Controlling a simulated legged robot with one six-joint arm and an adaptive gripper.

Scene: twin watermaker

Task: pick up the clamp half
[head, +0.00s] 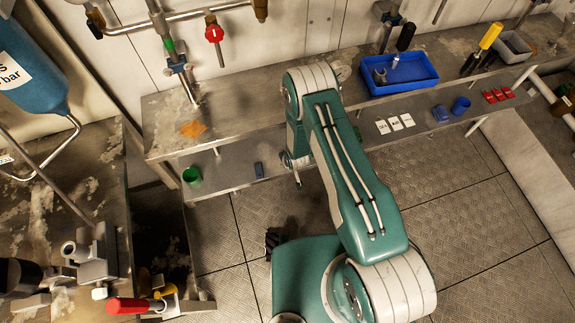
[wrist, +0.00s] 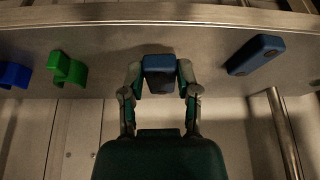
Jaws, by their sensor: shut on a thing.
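In the wrist view a dark blue block, which I take to be the clamp half (wrist: 159,72), sits between the two fingers of my gripper (wrist: 160,82). The fingers are shut on its sides. A similar dark blue piece (wrist: 256,54) lies apart to the right, on the grey shelf. In the head view my arm hides most of the gripper, beside the low shelf, and I cannot make out the held piece there. A small dark blue block (head: 259,170) is on that low shelf.
A green holder (wrist: 67,69) and a blue piece (wrist: 13,75) are on the left in the wrist view; a metal bar (wrist: 283,130) is at the right. In the head view a green cup (head: 192,176) stands on the low shelf and a blue tray (head: 425,69) on the bench above.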

